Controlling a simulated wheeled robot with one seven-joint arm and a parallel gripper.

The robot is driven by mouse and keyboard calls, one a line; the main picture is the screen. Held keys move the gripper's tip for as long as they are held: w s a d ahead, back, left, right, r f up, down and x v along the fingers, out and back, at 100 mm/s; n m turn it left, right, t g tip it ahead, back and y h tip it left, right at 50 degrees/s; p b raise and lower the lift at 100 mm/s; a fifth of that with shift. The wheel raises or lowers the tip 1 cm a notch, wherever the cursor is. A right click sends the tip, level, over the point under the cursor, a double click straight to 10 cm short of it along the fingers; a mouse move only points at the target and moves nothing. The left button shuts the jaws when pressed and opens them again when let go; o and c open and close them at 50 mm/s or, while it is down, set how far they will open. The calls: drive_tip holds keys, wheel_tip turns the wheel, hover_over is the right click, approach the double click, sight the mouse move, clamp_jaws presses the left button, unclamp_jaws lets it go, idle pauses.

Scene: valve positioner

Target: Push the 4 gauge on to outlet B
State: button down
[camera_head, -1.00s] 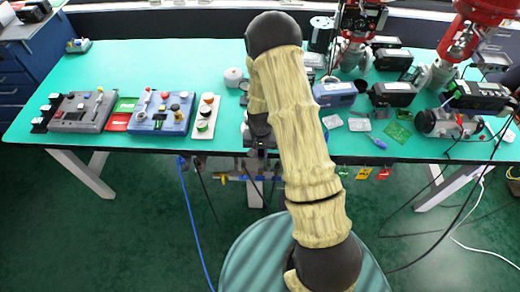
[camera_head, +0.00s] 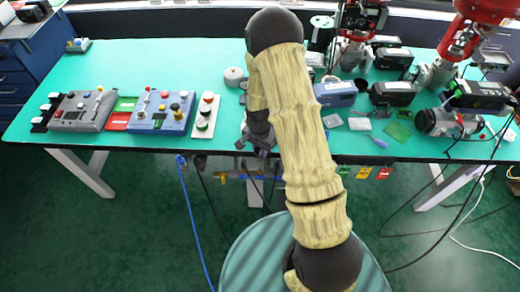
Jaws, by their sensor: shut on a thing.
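My gripper (camera_head: 257,147) is small and dark, at the front edge of the table just left of my arm's pale sleeve. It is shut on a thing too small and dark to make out. A white strip (camera_head: 194,133) on the table, left of my gripper, carries round dial-like pieces (camera_head: 204,124); no numbers are readable. A bar with coloured fittings (camera_head: 223,179) sits below the table's front edge. My arm hides part of this area, and I cannot tell which fitting is outlet B.
A blue control box (camera_head: 160,124) and a grey one (camera_head: 80,122) stand at the left. A blue hose (camera_head: 190,215) hangs in front.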

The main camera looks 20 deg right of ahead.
sight(260, 160)
drive_tip(key=shift+f+b, duration=1.65)
drive_tip(key=shift+f, duration=0.8)
drive_tip(key=shift+f+b, duration=0.45)
drive_tip(key=shift+f, duration=0.3)
idle(0.6)
drive_tip(key=c, duration=1.2)
unclamp_jaws()
drive_tip(key=shift+c, duration=0.2)
wheel_tip(260, 160, up, 18)
drive_tip(key=shift+w+a+f+b, duration=0.1)
drive_tip(key=shift+f+b, duration=0.15)
drive_tip(key=shift+b, duration=0.25)
